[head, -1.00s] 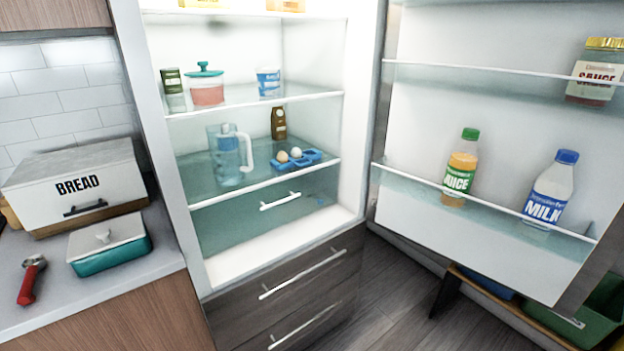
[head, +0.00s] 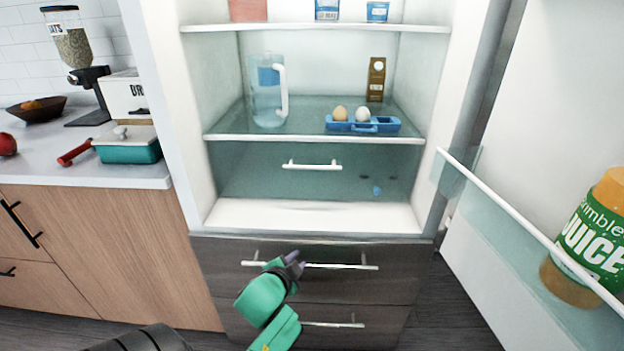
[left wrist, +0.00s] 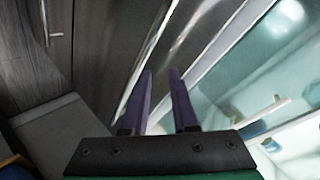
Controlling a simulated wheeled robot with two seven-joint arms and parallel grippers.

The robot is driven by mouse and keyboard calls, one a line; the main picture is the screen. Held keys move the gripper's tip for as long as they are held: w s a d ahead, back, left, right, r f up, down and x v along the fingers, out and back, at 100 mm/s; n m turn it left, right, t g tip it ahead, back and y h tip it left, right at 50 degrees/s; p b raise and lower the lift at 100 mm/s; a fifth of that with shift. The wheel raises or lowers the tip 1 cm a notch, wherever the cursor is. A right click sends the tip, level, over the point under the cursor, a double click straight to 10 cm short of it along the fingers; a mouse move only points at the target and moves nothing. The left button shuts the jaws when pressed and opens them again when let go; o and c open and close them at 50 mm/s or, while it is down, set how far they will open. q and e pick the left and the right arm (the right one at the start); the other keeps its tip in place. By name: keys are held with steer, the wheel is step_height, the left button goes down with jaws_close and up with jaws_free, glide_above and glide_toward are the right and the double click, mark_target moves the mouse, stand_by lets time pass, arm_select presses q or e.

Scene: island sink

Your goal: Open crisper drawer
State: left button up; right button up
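The crisper drawer (head: 300,183) is the glassy teal drawer low inside the open fridge, with a white bar handle (head: 311,166). It looks shut. In the left wrist view its handle (left wrist: 262,108) shows at the right, away from the fingers. My left gripper (head: 293,262) is below the crisper, in front of the upper dark outer drawer (head: 220,265) and its long handle (head: 350,267). In the left wrist view the two purple fingers (left wrist: 160,88) are apart with nothing between them. My right gripper is not in view.
The fridge door (head: 530,235) stands open at the right, with a juice bottle (head: 590,240) on its shelf. Above the crisper, the glass shelf (head: 225,137) holds a pitcher (head: 268,95), a brown carton (head: 376,80) and a blue egg tray (head: 390,124). A counter (head: 60,172) is at the left.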

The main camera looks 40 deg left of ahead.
arm_select(q)
steer(key=w+a+r+m+t+y, duration=0.2)
steer(key=a+r+m+t, duration=0.15)
steer(key=r, duration=0.35)
steer(key=m+t+h, duration=0.2)
steer(key=m+t, duration=0.3)
steer(key=m, duration=0.2)
glide_toward(312, 168)
steer(key=p+x, duration=0.1)
steer(key=x, duration=0.9)
steer(key=shift+w+a+f, duration=0.1)
steer(key=shift+w+a, duration=0.05)
steer(key=shift+w, duration=0.1)
jaws_close()
